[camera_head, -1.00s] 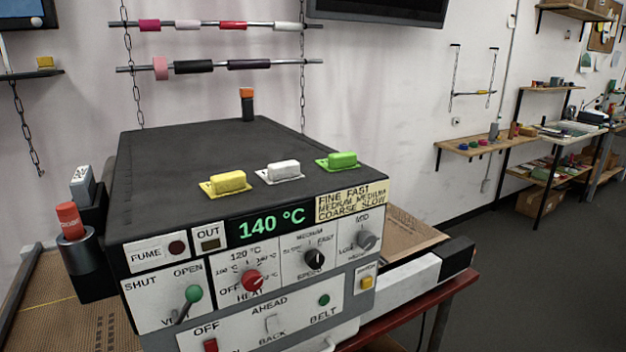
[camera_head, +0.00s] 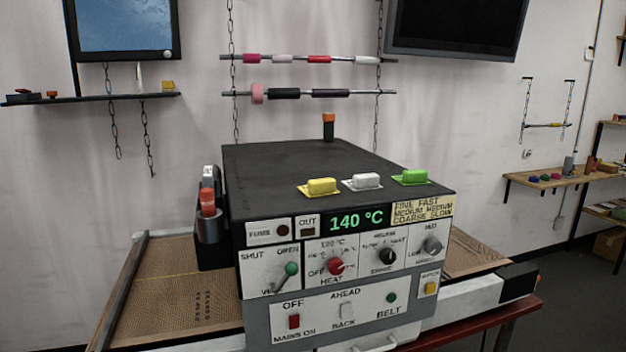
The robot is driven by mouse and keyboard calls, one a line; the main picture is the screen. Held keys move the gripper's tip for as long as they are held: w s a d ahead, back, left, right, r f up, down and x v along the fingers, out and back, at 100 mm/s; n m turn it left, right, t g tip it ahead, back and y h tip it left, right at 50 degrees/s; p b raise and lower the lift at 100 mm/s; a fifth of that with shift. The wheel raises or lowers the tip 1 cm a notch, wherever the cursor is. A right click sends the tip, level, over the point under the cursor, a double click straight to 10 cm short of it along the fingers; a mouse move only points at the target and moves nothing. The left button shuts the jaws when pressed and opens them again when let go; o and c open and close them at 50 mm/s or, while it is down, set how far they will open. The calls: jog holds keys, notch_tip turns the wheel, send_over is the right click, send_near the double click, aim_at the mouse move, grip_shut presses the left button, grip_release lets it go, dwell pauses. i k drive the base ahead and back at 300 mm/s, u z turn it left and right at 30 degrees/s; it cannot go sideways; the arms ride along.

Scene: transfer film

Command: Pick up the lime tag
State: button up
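The lime tag (camera_head: 411,177) is a bright green block on a flat green base. It lies on the black top of the machine (camera_head: 270,165), near its front right edge. A white tag (camera_head: 366,181) and a yellow tag (camera_head: 321,187) lie in a row to its left, apart from it. My gripper is not in view.
The machine's front has knobs, switches and a 140 °C display (camera_head: 357,219). An orange-capped black bottle (camera_head: 328,127) stands at the back of its top. A holder with a red-capped item (camera_head: 208,203) is on its left side. Rods of rolls (camera_head: 318,93) hang behind.

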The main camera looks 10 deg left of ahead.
aim_at(417, 177)
jog(key=u, duration=0.75)
jog(key=i, duration=0.4)
